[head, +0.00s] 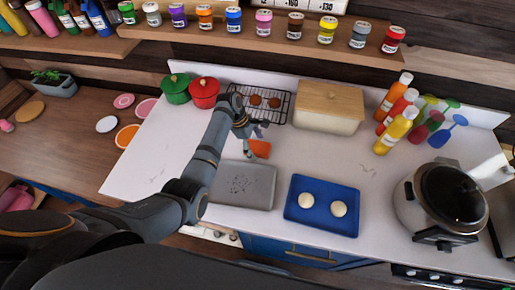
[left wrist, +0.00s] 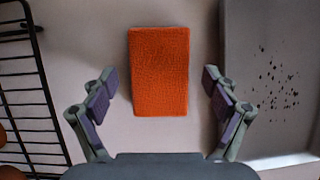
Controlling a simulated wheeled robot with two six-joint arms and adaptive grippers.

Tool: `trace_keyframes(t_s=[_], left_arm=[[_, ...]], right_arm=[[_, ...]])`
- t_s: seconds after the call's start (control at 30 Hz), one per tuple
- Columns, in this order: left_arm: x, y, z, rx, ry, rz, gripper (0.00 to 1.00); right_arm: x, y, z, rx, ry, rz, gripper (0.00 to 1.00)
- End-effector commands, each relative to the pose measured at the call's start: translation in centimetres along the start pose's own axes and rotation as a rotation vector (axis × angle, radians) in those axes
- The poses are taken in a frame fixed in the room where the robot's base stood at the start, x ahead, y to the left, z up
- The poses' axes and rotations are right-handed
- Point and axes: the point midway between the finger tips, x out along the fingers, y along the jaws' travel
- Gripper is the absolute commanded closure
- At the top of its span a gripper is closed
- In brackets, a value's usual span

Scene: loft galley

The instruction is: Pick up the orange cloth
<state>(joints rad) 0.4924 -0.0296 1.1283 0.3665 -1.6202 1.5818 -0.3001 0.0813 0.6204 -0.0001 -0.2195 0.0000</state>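The orange cloth (head: 259,149) lies flat on the white counter, partly hidden by my left gripper in the head view. It is a folded rectangle in the left wrist view (left wrist: 159,70), centred between and ahead of the fingers. My left gripper (head: 252,127) is above the counter at the cloth. Its two fingers stand wide apart with nothing between them in the left wrist view (left wrist: 160,100). I cannot tell the height of the fingertips over the cloth. My right gripper is in neither view.
A wire rack (head: 284,102) with brown round items stands behind the cloth. A grey tray (head: 262,199) lies in front, a blue tray (head: 320,222) with two pale rounds to the right. A beige bin (head: 330,120) and red and green pots (head: 204,100) stand at the back.

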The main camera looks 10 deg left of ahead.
Motion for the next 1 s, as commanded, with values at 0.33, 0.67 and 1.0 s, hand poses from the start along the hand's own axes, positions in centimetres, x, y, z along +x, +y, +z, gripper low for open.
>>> trace_keyframes(t_s=[0.33,0.67,1.0], left_arm=[[0.0,0.0,0.0,0.000,0.000,0.000,0.63],[0.0,0.0,0.0,0.000,0.000,-0.001,0.66],[-2.7,0.0,1.0,0.002,0.000,-0.003,0.66]], right_arm=[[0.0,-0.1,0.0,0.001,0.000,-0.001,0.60],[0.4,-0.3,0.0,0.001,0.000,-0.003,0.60],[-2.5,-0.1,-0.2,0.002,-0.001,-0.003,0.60]])
